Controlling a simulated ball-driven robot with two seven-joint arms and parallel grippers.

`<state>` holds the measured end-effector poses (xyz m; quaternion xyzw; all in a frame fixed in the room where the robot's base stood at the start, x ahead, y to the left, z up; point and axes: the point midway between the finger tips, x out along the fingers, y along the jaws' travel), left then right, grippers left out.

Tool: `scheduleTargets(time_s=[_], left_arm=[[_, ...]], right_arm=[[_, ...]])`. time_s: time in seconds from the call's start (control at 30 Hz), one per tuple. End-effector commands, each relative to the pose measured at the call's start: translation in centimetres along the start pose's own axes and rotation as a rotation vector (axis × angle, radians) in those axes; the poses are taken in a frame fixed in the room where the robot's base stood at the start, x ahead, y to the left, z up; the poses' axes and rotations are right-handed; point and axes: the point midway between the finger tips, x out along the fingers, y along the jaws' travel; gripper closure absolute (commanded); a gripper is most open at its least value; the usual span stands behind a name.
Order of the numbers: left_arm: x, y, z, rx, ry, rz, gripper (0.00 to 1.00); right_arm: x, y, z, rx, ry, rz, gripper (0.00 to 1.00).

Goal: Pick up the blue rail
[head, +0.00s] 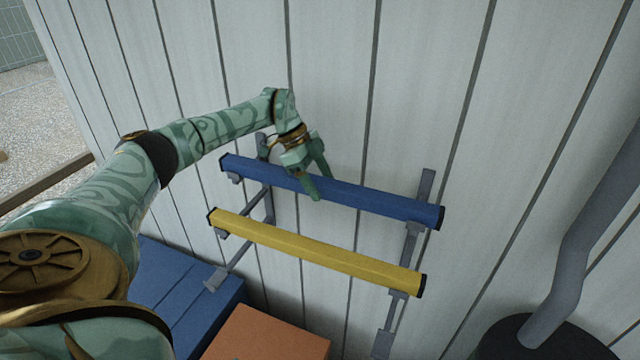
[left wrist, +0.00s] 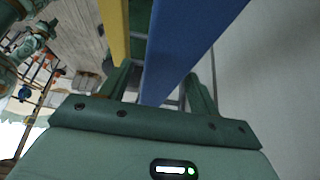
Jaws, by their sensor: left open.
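The blue rail (head: 365,198) is a long bar with dark end caps. It lies across the upper arms of a grey wall rack (head: 411,244). My left gripper (head: 321,186) is open at the rail, left of its middle. In the left wrist view the blue rail (left wrist: 187,50) runs between the two open fingers of the left gripper (left wrist: 160,88). I cannot tell whether either finger touches it.
A yellow rail (head: 315,253) lies on the rack's lower arms, nearer me; it also shows in the left wrist view (left wrist: 115,30). A pale panelled wall (head: 540,90) stands behind. Below are a blue box (head: 185,285), an orange box (head: 268,335) and a dark drum with a grey pipe (head: 575,255).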

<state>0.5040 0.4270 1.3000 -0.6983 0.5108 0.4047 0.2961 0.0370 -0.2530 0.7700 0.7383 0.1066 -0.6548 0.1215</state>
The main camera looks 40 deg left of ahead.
Motion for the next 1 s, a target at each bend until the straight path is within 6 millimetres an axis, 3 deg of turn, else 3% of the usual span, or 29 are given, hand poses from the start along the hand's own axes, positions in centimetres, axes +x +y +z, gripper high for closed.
scheduleTargets(time_s=[0.27,0.4,0.5,0.83,1.0], left_arm=[[0.6,0.0,0.0,0.000,0.000,0.000,0.38],[0.6,0.0,0.0,0.000,0.000,0.000,0.77],[0.5,0.0,0.0,0.000,0.000,0.000,1.00],[0.1,0.0,-0.2,0.001,0.003,-0.002,1.00],[-1.3,-0.1,-1.1,0.005,0.004,-0.005,1.00]], right_arm=[[-0.1,0.0,0.0,0.000,0.000,0.000,1.00],[-0.1,0.0,0.0,0.000,0.000,0.000,1.00],[-0.1,0.0,0.0,0.000,0.000,0.000,1.00],[0.1,0.0,0.0,0.000,0.000,0.000,1.00],[0.9,-0.1,0.1,0.000,0.000,-0.001,1.00]])
